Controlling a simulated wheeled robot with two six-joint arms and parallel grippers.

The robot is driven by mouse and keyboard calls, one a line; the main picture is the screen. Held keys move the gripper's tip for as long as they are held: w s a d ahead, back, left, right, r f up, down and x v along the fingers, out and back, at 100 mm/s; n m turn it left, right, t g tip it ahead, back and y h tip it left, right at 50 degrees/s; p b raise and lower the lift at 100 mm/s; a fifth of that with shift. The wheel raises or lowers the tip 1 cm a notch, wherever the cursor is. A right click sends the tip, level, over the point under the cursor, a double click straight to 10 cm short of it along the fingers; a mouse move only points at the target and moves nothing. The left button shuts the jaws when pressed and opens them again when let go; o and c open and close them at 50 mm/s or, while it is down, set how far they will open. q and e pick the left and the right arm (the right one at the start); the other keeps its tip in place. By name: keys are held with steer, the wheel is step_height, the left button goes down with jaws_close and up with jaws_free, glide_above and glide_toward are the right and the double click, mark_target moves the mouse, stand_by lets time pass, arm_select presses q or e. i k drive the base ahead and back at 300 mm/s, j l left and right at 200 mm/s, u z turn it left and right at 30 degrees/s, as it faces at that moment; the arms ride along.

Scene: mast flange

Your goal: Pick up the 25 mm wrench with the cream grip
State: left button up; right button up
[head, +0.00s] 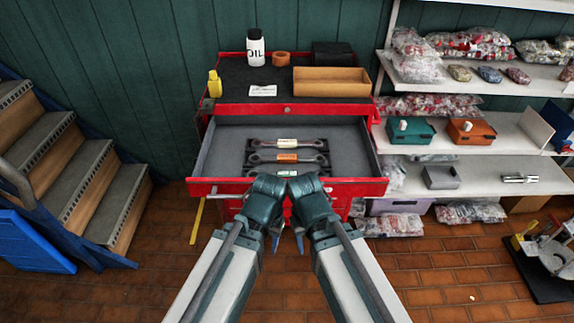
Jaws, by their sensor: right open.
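Three wrenches lie crosswise in the open drawer. The farthest wrench (287,142) has a cream-looking grip, and the middle wrench (287,157) has an orange grip. The nearest wrench (287,173) has a pale grip and is partly hidden by my arms. The size marks are too small to read. My left gripper (276,243) and right gripper (299,241) hang close together in front of the drawer, apart from the wrenches. The right one is open and looks empty. The left one is mostly hidden behind its arm, so its jaws cannot be made out.
The red cabinet's drawer (350,188) is pulled out, with bare grey floor around the wrenches. A tray (331,91), an oil bottle (256,50) and a yellow bottle (214,84) stand on top. Stairs (75,190) are left, loaded shelves (515,140) right.

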mark_target(281, 142)
steer(key=j+z, duration=0.1)
steer(key=z, duration=0.95)
steer(key=j+z, duration=0.4)
steer(key=k+j+z, duration=0.2)
steer(key=z, duration=0.15)
steer(key=k+j+z, duration=0.15)
steer(key=j+z, duration=0.25)
steer(key=k+j+z, duration=0.2)
steer(key=z, duration=0.15)
steer(key=k+j+z, duration=0.15)
steer(key=k+j, duration=0.55)
steer(key=k+j+z, duration=0.15)
steer(key=k+j, duration=0.45)
steer(key=k, duration=0.2)
steer(key=i+j, duration=0.4)
